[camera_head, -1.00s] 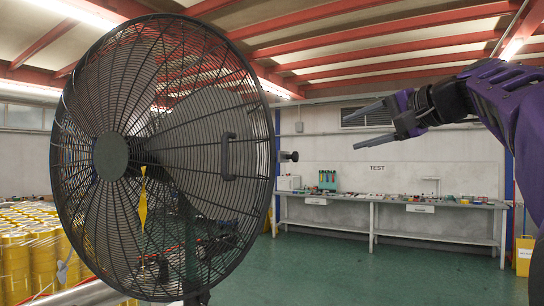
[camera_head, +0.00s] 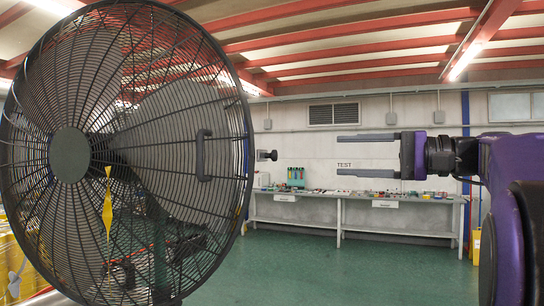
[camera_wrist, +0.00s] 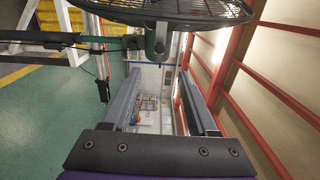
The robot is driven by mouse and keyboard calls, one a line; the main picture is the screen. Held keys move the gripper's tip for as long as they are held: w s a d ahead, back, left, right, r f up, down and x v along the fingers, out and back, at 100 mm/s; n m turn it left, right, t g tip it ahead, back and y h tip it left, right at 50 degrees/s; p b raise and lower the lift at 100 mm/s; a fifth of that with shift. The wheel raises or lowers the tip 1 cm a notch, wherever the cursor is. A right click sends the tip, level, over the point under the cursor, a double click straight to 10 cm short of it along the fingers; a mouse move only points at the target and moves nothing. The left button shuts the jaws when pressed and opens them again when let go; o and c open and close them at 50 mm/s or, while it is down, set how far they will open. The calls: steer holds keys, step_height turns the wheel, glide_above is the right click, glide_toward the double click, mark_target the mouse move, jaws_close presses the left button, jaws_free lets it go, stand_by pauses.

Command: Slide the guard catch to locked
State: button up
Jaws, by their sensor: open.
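The fan guard (camera_head: 125,150) is a large round black wire cage at the left of the head view, with a dark upright handle (camera_head: 203,155). A small dark knob-like piece, which looks like the guard catch (camera_head: 266,155), sticks out from its right rim. My gripper (camera_head: 338,157) is open and empty, level, pointing left at the catch's height with a clear gap between. Whether the catch is locked, I cannot tell.
A yellow ribbon (camera_head: 107,203) hangs on the fan. The air between my fingertips and the catch looks free. Green floor (camera_head: 320,270) lies open.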

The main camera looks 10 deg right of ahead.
mark_target(275, 156)
steer(key=x, duration=1.5)
steer(key=shift+w+a+p, duration=0.15)
steer(key=shift+a+p, duration=0.05)
steer(key=shift+p, duration=0.15)
jaws_close()
steer(key=shift+f, duration=0.1)
stand_by(0.5)
